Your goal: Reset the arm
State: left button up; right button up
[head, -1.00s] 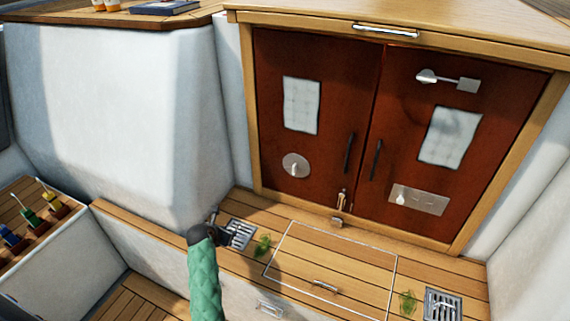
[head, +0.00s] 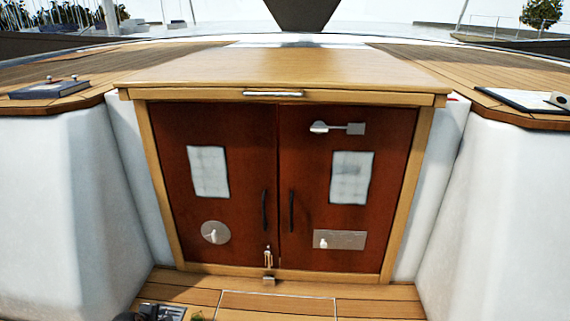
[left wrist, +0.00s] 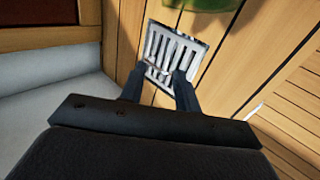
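My left gripper (left wrist: 159,76) shows in the left wrist view with its two dark fingers apart and nothing between them. It hangs over a metal drain grate (left wrist: 160,48) set in the wooden planks. I cannot tell whether the fingertips touch the grate. In the head view only a dark bit of my left gripper (head: 140,316) shows at the bottom edge, and the arm behind it is out of frame. My right gripper and arm are not in view.
Two closed red-brown doors (head: 221,130) with dark handles stand ahead under a wooden hatch top (head: 280,68). White cockpit walls (head: 45,200) rise on both sides.

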pick_arm(q)
jog(key=s+d+m+g, duration=0.1)
jog(key=s+d+m, duration=0.2)
jog(key=d+m, duration=0.45)
jog(key=s+d+m+g, duration=0.1)
jog(key=s+d+m, duration=0.2)
jog(key=d+m, duration=0.45)
jog(key=s+d+f+m+g, duration=0.1)
jog(key=s+d+f, duration=0.2)
jog(key=s, duration=0.6)
jog(key=s+d+f+m+g, duration=0.2)
jog(key=s+d+f, duration=0.2)
jog(key=s, duration=0.5)
jog(key=s+d+f+m+g, duration=0.1)
jog(key=s+d+f, duration=0.2)
jog(key=s, duration=0.6)
jog(key=shift+s+d+f+m+g+h, duration=0.25)
jog(key=shift+d+f+m+g+h, duration=0.1)
jog(key=shift+f, duration=0.35)
